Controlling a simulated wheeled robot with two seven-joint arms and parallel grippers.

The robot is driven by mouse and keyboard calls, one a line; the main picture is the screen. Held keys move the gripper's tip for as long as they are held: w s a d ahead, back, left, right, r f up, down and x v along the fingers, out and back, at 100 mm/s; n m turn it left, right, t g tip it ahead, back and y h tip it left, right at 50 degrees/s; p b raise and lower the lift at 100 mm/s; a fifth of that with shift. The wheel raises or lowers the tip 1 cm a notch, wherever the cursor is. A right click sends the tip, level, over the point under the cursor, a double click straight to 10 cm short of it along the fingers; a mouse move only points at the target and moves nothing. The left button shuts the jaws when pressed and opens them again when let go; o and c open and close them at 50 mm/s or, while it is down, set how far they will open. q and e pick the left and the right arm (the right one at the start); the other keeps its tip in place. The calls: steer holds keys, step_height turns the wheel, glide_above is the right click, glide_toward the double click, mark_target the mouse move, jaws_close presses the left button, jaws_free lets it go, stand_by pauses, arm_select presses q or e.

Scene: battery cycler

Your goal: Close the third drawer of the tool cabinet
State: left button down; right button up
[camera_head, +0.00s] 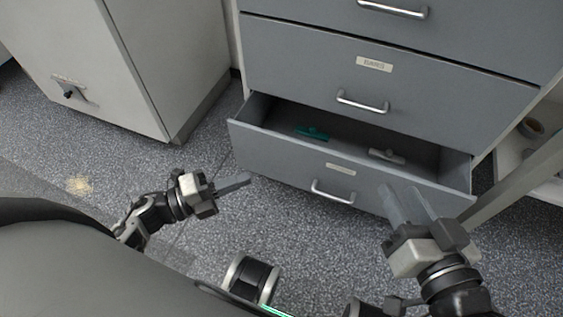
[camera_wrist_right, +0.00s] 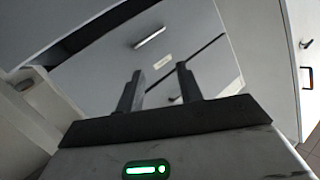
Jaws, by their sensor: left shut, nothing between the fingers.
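The grey tool cabinet (camera_head: 290,60) stands ahead in the head view. Its lowest visible drawer (camera_head: 285,168) is pulled out, with a silver handle (camera_head: 333,192) and a pale label on its front. The drawers above it are shut. My left gripper (camera_head: 246,180) is shut and empty, low in front of the open drawer's left part and apart from the handle. My right gripper (camera_head: 408,192) is open and empty before the drawer's right part; its fingers overlap the drawer front in view, and contact cannot be told. The right wrist view shows its two fingers apart (camera_wrist_right: 158,88).
A teal tool (camera_head: 312,133) and a white tool (camera_head: 386,156) lie inside the open drawer. A light cabinet (camera_head: 150,70) stands to the left. A pale shelf unit (camera_head: 540,165) with a post is close on the right. Speckled floor between is clear.

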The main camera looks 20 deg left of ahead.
arm_select(q)
steer(key=b, duration=0.3)
glide_toward(306, 147)
steer(key=x, duration=0.5)
steer(key=shift+s+d, duration=0.25)
steer(key=shift+s, duration=0.05)
steer(key=shift+w, duration=0.6)
arm_select(e)
steer(key=shift+w+a+r+m+t+y, duration=0.1)
steer(key=shift+a+r+m+t+y, duration=0.3)
steer(key=shift+r+m+y, duration=0.1)
